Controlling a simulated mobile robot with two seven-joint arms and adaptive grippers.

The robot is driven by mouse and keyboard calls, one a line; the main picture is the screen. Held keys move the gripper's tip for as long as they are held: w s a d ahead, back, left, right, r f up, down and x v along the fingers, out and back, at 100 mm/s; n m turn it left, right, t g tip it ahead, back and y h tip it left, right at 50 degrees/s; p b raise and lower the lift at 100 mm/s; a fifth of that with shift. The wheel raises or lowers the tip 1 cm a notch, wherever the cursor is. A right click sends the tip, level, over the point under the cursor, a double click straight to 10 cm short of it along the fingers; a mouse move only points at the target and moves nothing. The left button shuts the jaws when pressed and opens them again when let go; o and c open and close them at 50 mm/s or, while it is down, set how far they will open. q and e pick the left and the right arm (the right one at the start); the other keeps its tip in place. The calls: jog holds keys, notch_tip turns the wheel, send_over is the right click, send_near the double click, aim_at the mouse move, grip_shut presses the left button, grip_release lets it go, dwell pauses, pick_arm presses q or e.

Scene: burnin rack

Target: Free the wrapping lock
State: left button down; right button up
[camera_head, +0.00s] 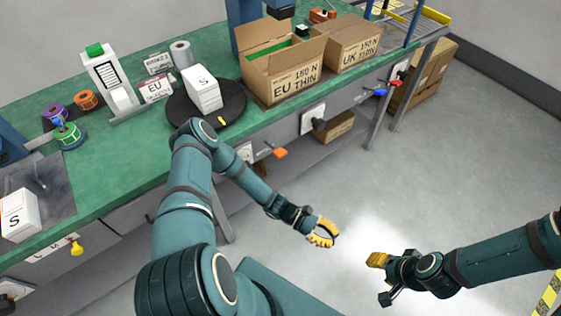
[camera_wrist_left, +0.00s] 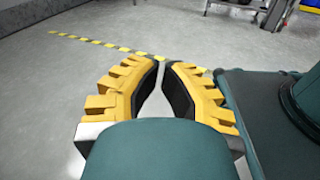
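I cannot tell for certain which part is the wrapping lock. An orange handle (camera_head: 280,153) sticks out from the bench front, just below and right of the black round turntable (camera_head: 228,111). My left gripper (camera_head: 334,236) is over the floor in front of the bench, well apart from the handle. In the left wrist view its yellow fingertips (camera_wrist_left: 165,62) nearly meet, with nothing between them. My right gripper (camera_head: 374,260) is farther right over the floor, seen edge-on.
The green bench (camera_head: 130,155) carries an open carton (camera_head: 285,80), a closed carton (camera_head: 352,45) and several tape rolls. Other handles on the front are yellow (camera_head: 76,248), blue (camera_head: 381,92) and red (camera_head: 394,83). The grey floor (camera_head: 420,180) before the bench is clear.

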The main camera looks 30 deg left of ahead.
pick_arm(q)
jog(key=w+a+f+n+t+h, duration=0.1)
jog(key=w+a+n+t+h, duration=0.1)
jog(key=w+a+n+t, duration=0.65)
jog(key=n+t+y+b, duration=0.2)
jog(key=n+t+y, duration=1.35)
jog(key=t, duration=0.25)
send_near(274, 148)
jog(key=w+d+m, duration=0.1)
jog(key=w+d, duration=0.4)
jog(key=w, duration=0.1)
jog(key=shift+g+y, duration=0.25)
jog(key=shift+s+a+r, duration=0.1)
jog(key=shift+a+r, duration=0.15)
jog(key=shift+r, duration=0.8)
jog(key=shift+a+r, duration=0.25)
jog(key=shift+r, duration=0.8)
